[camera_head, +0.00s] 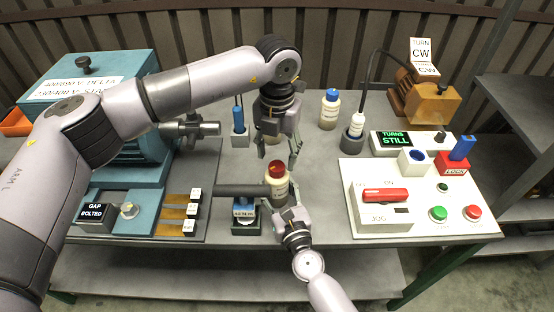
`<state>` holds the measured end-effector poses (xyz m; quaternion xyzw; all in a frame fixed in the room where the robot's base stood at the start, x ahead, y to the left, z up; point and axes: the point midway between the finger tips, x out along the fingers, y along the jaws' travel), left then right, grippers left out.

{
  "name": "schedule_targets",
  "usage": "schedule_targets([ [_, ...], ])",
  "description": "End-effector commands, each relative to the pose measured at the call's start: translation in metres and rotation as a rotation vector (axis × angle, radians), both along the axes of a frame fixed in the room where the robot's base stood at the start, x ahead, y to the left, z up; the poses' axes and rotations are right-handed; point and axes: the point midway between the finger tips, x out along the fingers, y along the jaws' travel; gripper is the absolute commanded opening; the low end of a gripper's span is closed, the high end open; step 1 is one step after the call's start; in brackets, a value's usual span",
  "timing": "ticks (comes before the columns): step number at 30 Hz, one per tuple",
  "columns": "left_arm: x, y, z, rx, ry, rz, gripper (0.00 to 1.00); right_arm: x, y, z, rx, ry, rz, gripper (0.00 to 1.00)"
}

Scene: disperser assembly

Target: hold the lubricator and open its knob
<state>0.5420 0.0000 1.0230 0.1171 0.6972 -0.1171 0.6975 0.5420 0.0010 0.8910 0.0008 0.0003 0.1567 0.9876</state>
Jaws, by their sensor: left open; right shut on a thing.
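The lubricator (278,190) is a small cream body with a red knob (277,169) on top. It stands roughly upright near the front middle of the table, beside the end of a dark horizontal bar. My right gripper (280,205) comes from the front and is shut on the lubricator's body. Its fingers are partly hidden around the body. My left gripper (279,150) points down just above and behind the red knob. Its fingers are open, with nothing seen between them. I cannot tell whether a fingertip touches the knob.
A teal machine (100,125) fills the left. A white control panel (430,215) with a red switch and buttons is at right. A blue-capped bottle (329,108), a white bottle in a dark holder (351,142) and a brown motor (425,100) stand behind. The table middle right is clear.

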Motion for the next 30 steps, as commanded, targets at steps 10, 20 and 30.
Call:
schedule_targets([
  [10, 0.001, 0.0, 0.069, -0.001, -0.003, 0.001, 0.52, 0.0, -0.001, 0.0, 0.0, 0.0, -0.002, 0.01],
  [20, 0.0, 0.0, 0.085, 0.0, 0.0, 0.001, 0.52, 0.0, -0.001, 0.0, -0.001, 0.0, -0.002, 0.01],
  [30, 0.0, 0.0, 0.085, 0.0, 0.0, 0.001, 0.52, 0.0, -0.001, 0.0, -0.001, 0.0, -0.002, 0.54],
])
